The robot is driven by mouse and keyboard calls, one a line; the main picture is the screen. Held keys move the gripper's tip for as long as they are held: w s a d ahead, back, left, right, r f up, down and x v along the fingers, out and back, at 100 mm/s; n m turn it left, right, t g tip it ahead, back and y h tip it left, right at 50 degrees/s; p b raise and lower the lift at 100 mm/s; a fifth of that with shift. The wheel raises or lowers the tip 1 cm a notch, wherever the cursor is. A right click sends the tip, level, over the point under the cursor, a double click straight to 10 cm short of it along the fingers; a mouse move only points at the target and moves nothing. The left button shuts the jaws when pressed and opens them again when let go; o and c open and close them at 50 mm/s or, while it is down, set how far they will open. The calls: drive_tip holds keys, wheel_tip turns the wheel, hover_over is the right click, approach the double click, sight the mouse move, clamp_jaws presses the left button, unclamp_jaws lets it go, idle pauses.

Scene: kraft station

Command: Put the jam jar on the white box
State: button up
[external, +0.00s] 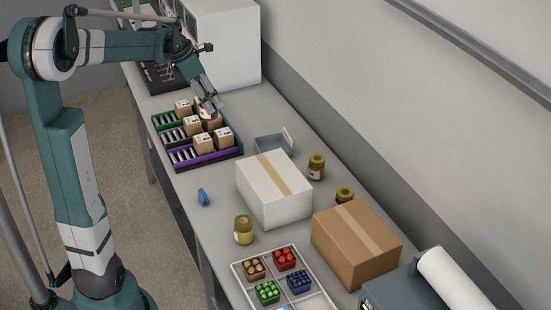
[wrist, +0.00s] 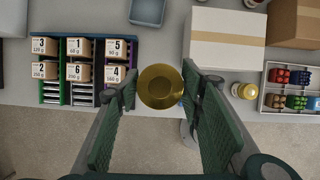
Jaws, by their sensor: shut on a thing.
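My gripper (wrist: 160,92) is shut on a jar with a round gold lid (wrist: 160,86), seen from above between the fingers in the wrist view. The lid hides the jar's body and label. In the external view my gripper (external: 211,104) is above the rack of small cartons, and the held jar is hard to make out there. The white box (external: 273,189) with a tan tape strip stands on the table, to the right of and nearer the camera than my gripper. It also shows at the upper right of the wrist view (wrist: 226,22). Its top is bare.
Numbered cartons (wrist: 78,72) stand in a coloured rack. Other gold-lidded jars stand by the white box: one in front (external: 243,230), two behind (external: 317,167) (external: 344,195). A brown box (external: 356,244), a divided tray (external: 240,275) and a blue-grey bin (external: 270,145) are nearby.

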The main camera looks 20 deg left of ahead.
drive_tip(key=s+d+r+m+p, duration=0.15)
drive_tip(key=d+p, duration=0.25)
drive_tip(key=d, duration=0.9)
drive_tip(key=m+h+p, duration=0.1)
drive_tip(key=m+p, duration=0.1)
drive_tip(key=p, duration=0.1)
hover_over(273, 174)
drive_tip(key=shift+g, duration=0.4)
drive_tip(key=shift+w+f, duration=0.1)
drive_tip(key=shift+f, duration=2.65)
drive_tip(key=shift+f, duration=2.95)
drive_tip(key=shift+f, duration=0.1)
drive_tip(key=shift+f, duration=1.95)
drive_tip(key=shift+f, duration=0.2)
